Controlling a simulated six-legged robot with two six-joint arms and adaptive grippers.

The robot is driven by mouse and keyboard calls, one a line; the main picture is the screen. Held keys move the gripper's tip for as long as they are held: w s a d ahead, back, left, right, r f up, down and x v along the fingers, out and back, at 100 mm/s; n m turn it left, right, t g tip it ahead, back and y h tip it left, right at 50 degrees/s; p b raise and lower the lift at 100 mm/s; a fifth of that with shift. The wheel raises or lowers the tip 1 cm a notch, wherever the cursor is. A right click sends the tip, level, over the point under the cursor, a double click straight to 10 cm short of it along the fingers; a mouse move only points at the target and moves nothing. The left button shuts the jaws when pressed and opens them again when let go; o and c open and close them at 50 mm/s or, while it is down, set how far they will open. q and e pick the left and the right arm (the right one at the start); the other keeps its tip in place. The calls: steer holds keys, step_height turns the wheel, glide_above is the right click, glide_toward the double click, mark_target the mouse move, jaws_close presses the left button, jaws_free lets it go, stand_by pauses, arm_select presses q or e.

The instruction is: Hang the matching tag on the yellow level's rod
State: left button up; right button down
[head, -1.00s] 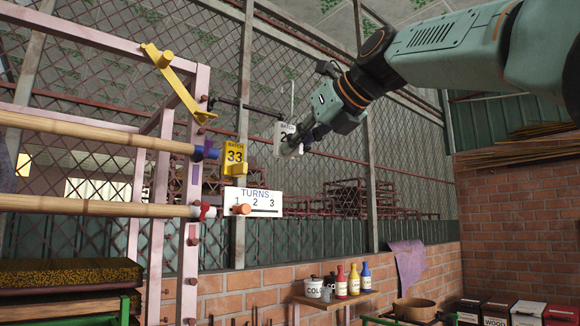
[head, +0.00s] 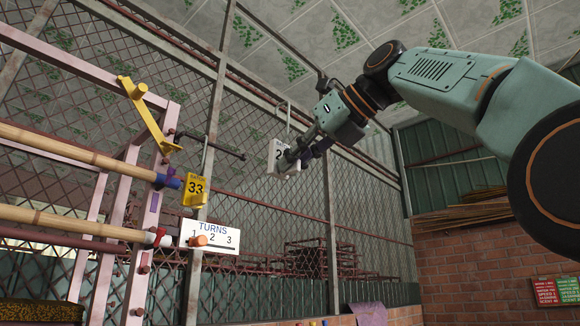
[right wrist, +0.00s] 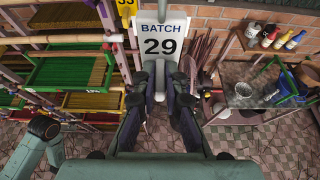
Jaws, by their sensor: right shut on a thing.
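My right gripper (head: 290,158) is shut on a white tag (head: 272,160) with a wire hook rising above it. In the right wrist view the tag (right wrist: 163,31) reads BATCH 29. It is held upright, to the right of a black rod (head: 228,152) and apart from it. The rod sticks out from the pink frame beside a yellow bracket (head: 147,117). A yellow tag (head: 195,189) reading BATCH 33 is below the rod; its wire hook appears to loop over the rod. My left gripper is not in view.
Two bamboo poles (head: 75,155) run along the pink frame. A white TURNS board (head: 212,237) with an orange peg sits below the yellow tag. A mesh fence stands behind. Bottles (right wrist: 280,37) stand on a shelf. Open air lies between the rod and the white tag.

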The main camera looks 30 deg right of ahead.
steer(key=shift+w+r+p, duration=0.15)
steer(key=shift+r+p, duration=0.25)
steer(key=shift+r, duration=0.1)
steer(key=shift+s+r+p, duration=0.2)
steer(key=shift+r+p, duration=0.45)
steer(key=shift+r, duration=0.05)
steer(key=s+d+b, duration=0.3)
steer(key=s, duration=0.5)
steer(key=shift+b, duration=0.35)
steer(key=shift+s, duration=0.2)
steer(key=shift+w+f, duration=0.1)
